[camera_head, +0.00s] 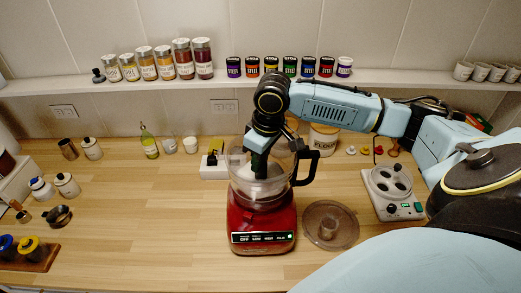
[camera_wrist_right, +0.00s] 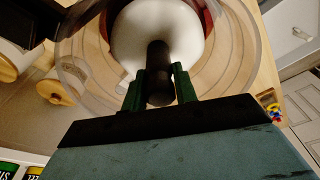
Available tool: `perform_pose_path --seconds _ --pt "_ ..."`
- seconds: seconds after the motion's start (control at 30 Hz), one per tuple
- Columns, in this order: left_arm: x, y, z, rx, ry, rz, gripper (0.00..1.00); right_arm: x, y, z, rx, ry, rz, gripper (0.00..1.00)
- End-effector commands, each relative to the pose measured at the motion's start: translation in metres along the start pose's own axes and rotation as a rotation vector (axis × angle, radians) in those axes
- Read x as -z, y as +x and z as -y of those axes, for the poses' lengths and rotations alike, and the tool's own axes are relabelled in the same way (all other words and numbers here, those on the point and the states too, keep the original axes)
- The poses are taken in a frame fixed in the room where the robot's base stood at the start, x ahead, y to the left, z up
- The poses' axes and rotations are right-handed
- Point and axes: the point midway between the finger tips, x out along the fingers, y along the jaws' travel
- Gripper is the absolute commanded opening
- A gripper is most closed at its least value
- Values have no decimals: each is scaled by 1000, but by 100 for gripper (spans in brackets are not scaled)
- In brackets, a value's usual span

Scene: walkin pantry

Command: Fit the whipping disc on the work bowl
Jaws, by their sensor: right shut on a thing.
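The clear work bowl (camera_head: 262,186) stands upright on the red food processor base (camera_head: 262,222), with its black handle (camera_head: 306,165) to the right. My right gripper (camera_head: 261,172) reaches down from above into the bowl's mouth. In the right wrist view, its green fingers (camera_wrist_right: 159,86) are shut on the dark stem (camera_wrist_right: 159,58) of the white whipping disc (camera_wrist_right: 140,32). The disc is inside the ring of the bowl wall (camera_wrist_right: 236,70). Its underside is hidden, so I cannot tell whether it touches the bowl's centre. My left gripper is not in view.
A clear round lid (camera_head: 347,235) with a feed tube lies on the counter right of the base. A white appliance (camera_head: 392,192) stands farther right. A small white box (camera_head: 214,168) is behind left. The wooden counter (camera_head: 150,215) left of the base is mostly clear.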

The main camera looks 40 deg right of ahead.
Motion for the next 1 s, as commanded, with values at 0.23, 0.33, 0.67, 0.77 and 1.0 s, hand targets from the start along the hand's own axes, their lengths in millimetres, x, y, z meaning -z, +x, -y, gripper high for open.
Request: perform_pose_path --seconds 0.23,0.33,0.67,0.77,1.0 --pt "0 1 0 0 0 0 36 -1 7 0 1 0 0 0" --pt "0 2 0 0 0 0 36 -2 9 0 1 -1 0 0" --pt "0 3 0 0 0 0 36 -2 17 0 0 0 0 0" --pt "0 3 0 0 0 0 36 -3 20 0 0 0 0 0" --pt "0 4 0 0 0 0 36 -4 26 0 1 0 0 0"
